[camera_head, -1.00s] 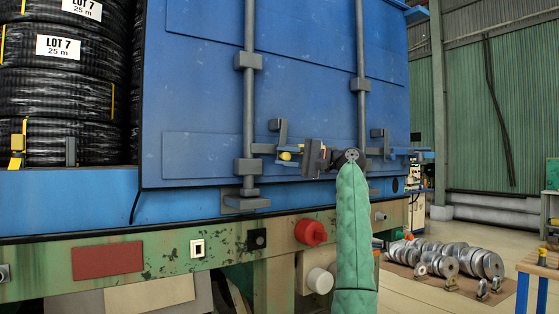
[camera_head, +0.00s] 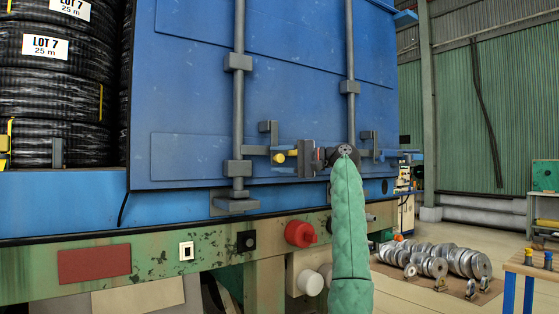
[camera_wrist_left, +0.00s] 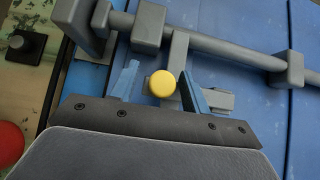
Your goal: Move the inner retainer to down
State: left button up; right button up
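The retainer at the left lock bar shows as a yellow round knob (camera_head: 278,158) on a grey arm, low on the blue door (camera_head: 200,90). I take it as the inner retainer, though no label shows. In the left wrist view the knob (camera_wrist_left: 162,84) lies between the two blue fingers of my left gripper (camera_wrist_left: 160,88), with gaps on both sides. The gripper is open, and in the head view (camera_head: 288,157) it reaches in from the right of the knob. A grey upright catch (camera_head: 268,133) stands just above the knob. My right gripper is not in view.
A second lock bar (camera_head: 350,90) with its own bracket (camera_head: 368,140) stands to the right. A red round knob (camera_head: 300,233) sticks out below on the green beam (camera_head: 130,262). Black hose coils (camera_head: 45,90) stand at the left. Metal discs (camera_head: 440,260) lie on the floor at the right.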

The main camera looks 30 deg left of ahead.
pick_arm(q)
jog(key=shift+d, duration=0.1)
jog(key=v, duration=0.7)
jog(key=shift+w+d, duration=0.2)
jog(key=shift+d, duration=0.05)
dwell(0.4)
